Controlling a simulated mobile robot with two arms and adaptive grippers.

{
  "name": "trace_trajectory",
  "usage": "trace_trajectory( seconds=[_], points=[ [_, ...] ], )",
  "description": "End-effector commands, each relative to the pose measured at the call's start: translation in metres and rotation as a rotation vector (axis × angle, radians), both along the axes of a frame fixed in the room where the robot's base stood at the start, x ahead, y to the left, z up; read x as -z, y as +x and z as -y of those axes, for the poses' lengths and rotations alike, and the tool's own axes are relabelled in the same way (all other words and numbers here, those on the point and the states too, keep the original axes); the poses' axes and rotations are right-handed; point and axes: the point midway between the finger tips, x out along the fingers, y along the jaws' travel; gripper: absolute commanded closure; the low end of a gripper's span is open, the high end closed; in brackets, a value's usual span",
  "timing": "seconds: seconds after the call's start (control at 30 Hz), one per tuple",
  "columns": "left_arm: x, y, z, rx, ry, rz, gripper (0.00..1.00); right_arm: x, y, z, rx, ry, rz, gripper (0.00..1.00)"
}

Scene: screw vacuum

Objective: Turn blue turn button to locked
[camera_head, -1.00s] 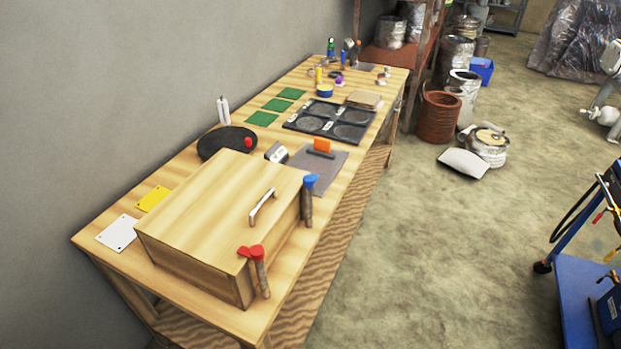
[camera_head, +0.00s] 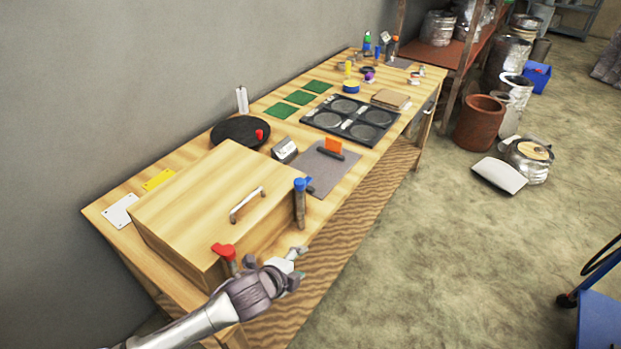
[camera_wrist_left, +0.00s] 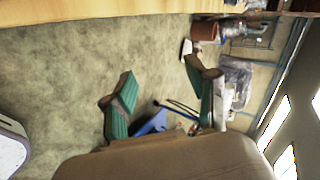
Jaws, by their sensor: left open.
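The blue turn button (camera_head: 301,185) sits on top of an upright post at the right front corner of a wooden box (camera_head: 190,205) on the workbench. A red turn button (camera_head: 224,250) is on a similar post at the near corner, its post partly hidden by my left arm. My left gripper (camera_head: 297,265) is in front of the box, below and apart from the blue button. In the left wrist view its two green-padded fingers (camera_wrist_left: 160,98) are spread with nothing between them. My right gripper is in neither view.
The workbench (camera_head: 350,170) holds a black round plate (camera_head: 240,131), a grey mat (camera_head: 312,180) and a dark tray with round recesses (camera_head: 350,119) beyond the box. Open floor lies to the right. A blue cart (camera_head: 602,320) stands at the right edge.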

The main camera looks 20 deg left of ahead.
Motion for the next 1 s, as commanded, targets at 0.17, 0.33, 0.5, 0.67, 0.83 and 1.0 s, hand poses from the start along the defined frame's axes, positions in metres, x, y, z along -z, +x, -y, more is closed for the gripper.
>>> trace_trajectory(
  seconds=[0.17, 0.33, 0.5, 0.67, 0.83, 1.0],
  points=[
    [-0.083, 0.046, -0.008, 0.472, 0.503, 0.372, 0.42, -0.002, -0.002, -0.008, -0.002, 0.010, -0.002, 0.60],
    [-0.127, 0.064, -0.054, 0.805, 0.982, 0.613, 0.42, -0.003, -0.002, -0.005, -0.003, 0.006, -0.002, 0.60],
    [-0.149, 0.065, -0.098, 0.982, 1.273, 0.720, 0.42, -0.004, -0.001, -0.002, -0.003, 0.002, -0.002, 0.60],
    [-0.155, 0.065, -0.112, 1.036, 1.362, 0.749, 0.42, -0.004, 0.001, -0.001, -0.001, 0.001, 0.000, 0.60],
    [-0.148, 0.080, -0.102, 1.039, 1.362, 0.751, 0.42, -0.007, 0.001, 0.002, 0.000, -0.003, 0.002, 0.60],
    [-0.135, 0.109, -0.085, 1.037, 1.361, 0.751, 0.42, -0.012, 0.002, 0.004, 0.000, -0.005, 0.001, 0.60]
  ],
)
